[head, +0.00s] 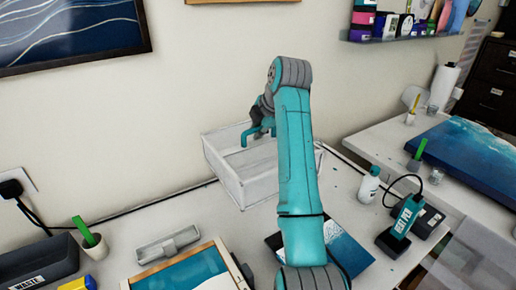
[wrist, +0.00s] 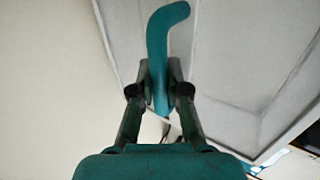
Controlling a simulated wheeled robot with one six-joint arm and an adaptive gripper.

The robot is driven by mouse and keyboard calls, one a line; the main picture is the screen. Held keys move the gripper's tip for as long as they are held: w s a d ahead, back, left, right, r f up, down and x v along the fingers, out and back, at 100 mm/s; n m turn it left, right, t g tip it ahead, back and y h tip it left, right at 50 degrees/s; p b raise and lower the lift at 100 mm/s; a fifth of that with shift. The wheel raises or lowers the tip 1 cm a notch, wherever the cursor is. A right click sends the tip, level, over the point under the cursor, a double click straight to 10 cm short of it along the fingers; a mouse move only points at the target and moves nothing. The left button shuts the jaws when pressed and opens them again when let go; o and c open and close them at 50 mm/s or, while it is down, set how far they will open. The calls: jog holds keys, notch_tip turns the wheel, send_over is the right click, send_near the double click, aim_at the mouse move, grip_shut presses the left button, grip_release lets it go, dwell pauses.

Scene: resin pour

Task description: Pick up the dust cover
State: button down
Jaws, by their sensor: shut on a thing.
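The dust cover (head: 228,180) is a pale, box-shaped thing with a teal handle, at the back of the bench in the head view. My gripper (head: 262,122) is above it, partly behind my own arm. In the wrist view my gripper (wrist: 160,80) is shut on the curved teal handle (wrist: 160,35), with one finger on each side. The pale walls of the dust cover (wrist: 235,60) fill the wrist view behind the handle. My arm hides its right part in the head view. I cannot tell whether its lower edge touches the bench.
A framed blue picture (head: 190,272), a grey holder (head: 168,245) and a green-handled brush in a cup (head: 92,243) are at front left. A white bottle (head: 369,185) and a teal heat tool (head: 403,220) stand at right. The wall is close behind the cover.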

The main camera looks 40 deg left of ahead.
notch_tip(320, 180, up, 17)
dwell(0.4)
jog(key=shift+f, duration=0.15)
